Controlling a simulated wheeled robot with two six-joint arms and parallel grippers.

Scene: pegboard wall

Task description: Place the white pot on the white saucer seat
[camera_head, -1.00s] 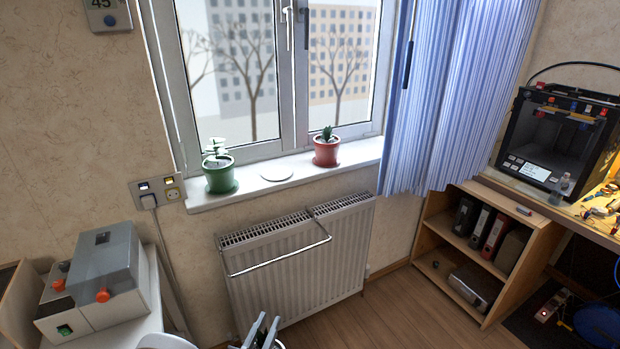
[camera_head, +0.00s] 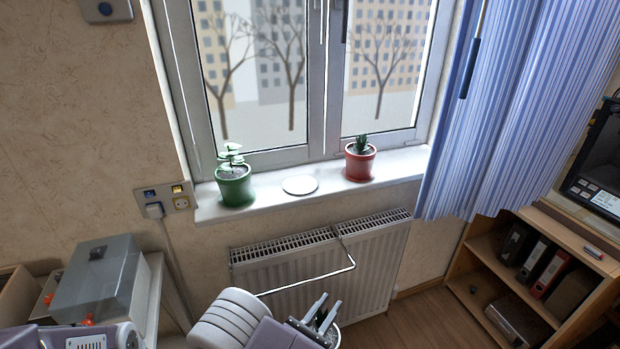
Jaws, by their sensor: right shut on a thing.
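The white saucer seat (camera_head: 300,185) is a flat pale disc lying empty on the windowsill, between a green pot and a red pot. My right gripper (camera_head: 321,308) is at the bottom centre, below and in front of the radiator, well apart from the saucer. Its grey fingers are shut on the white pot (camera_head: 334,334). Only a bit of the pot's pale rim and side shows beside the fingers; the rest is hidden by the gripper and the frame's lower edge. My left gripper is not in view.
The green pot (camera_head: 235,187) with a leafy plant and the red pot (camera_head: 360,162) with a cactus flank the saucer closely. The radiator (camera_head: 320,265) with its front rail lies under the windowsill (camera_head: 270,199). The blue curtain (camera_head: 520,110) hangs at right.

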